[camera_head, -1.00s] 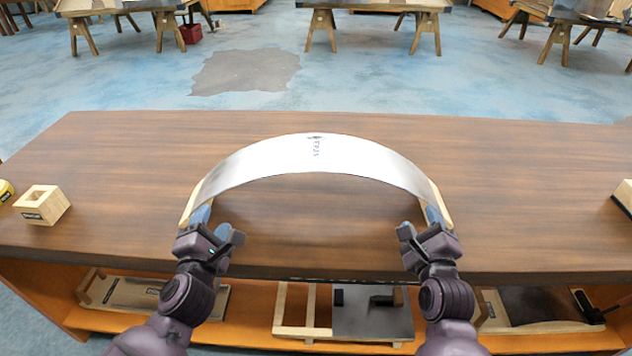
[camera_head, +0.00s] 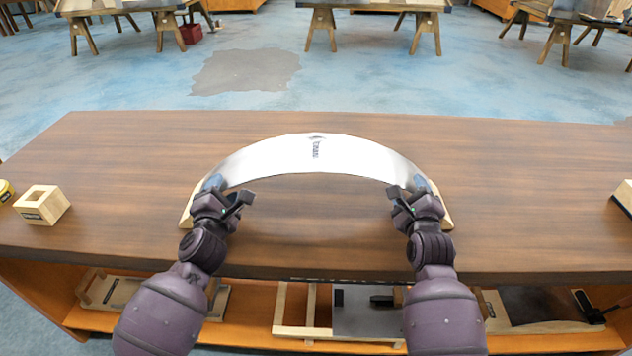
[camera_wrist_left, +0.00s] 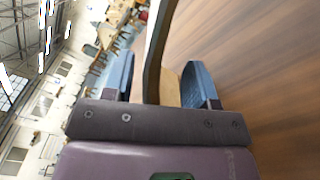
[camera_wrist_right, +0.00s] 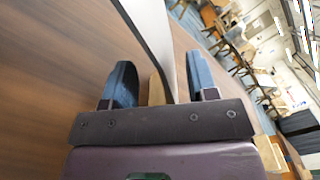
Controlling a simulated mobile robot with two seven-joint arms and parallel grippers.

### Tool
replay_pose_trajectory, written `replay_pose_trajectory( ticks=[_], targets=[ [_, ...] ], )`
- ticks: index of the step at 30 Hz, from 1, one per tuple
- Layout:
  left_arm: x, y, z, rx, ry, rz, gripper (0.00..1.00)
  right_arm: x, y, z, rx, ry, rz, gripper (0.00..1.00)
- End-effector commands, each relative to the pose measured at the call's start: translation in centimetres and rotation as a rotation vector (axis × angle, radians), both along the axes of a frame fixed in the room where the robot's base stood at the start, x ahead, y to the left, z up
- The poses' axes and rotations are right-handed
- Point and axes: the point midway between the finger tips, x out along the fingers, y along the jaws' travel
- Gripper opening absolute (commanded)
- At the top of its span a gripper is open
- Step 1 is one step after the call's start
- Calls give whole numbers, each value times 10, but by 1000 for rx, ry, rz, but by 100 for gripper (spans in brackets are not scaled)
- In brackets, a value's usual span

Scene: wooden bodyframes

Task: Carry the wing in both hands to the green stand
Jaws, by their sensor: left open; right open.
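The wing (camera_head: 318,152) is a curved silvery-white sheet that arches over the brown workbench, with dark lettering at its crown and wooden pieces at its two ends. My left gripper (camera_head: 222,190) is at the wing's left end. In the left wrist view its open blue fingers (camera_wrist_left: 158,82) stand on either side of the wing's edge and wooden end. My right gripper (camera_head: 408,190) is at the right end. In the right wrist view its open blue fingers (camera_wrist_right: 160,85) straddle the wing's edge likewise. Contact is not clear. No green stand can be made out.
A wooden block with a square hole (camera_head: 42,205) sits at the bench's left, beside a yellow round thing (camera_head: 5,190). Another wooden block (camera_head: 625,195) is at the right edge. The bench top (camera_head: 520,180) is otherwise clear. Below, a shelf holds wooden frames (camera_head: 300,315). Sawhorse tables stand behind.

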Motion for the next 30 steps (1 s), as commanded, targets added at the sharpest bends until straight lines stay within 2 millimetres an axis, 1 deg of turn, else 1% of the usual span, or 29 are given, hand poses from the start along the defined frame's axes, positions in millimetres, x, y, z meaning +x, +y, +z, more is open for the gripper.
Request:
replay_pose_trajectory(
  ticks=[1, 6, 15, 25, 26, 30],
  targets=[
    [4, 0, 0, 0, 0, 1, 53, 5, 0, 1, -1, -1, 0, 53],
    [11, 0, 0, 1, 1, 0, 53, 11, 0, 0, 0, 0, 0, 53],
    [12, 0, 0, 1, 1, 0, 53, 12, 0, 0, 0, -1, -1, 53],
    [11, 0, 0, 1, 1, 0, 2, 12, 0, 0, 0, 0, 0, 2],
    [11, 0, 0, 1, 1, 0, 0, 12, 0, 0, 0, 0, 0, 0],
    [11, 0, 0, 1, 0, 0, 0, 12, 0, 0, 0, 0, 0, 0]
  ],
)
